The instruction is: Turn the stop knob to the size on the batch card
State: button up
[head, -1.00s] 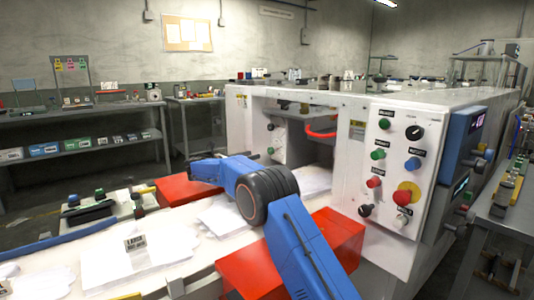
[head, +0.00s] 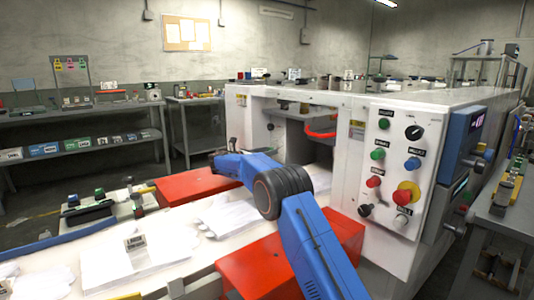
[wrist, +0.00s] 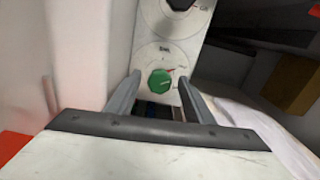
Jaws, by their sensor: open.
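Above is a second dial with a black knob (wrist: 180,3), cut off by the frame. In the head view a small card (head: 135,243) on a white glove stack reads "LARGE"; its lower line is unclear. My arm hides the green knob there.
A front panel (head: 397,170) holds several coloured buttons and a black knob. Red blocks (head: 195,183) stand along the white conveyor. White glove stacks (head: 215,213) lie on it. The machine's white wall (wrist: 75,50) is close at the gripper's left.

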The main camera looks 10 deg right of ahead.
jog(key=c, duration=1)
jog(key=shift+c, duration=0.2)
jog(key=shift+m, duration=0.4)
jog(key=m, duration=1)
jog(key=shift+f+m, duration=0.1)
jog(key=shift+m, duration=0.6)
jog(key=o, duration=1)
jog(key=shift+s, duration=0.1)
jog(key=shift+o, duration=0.2)
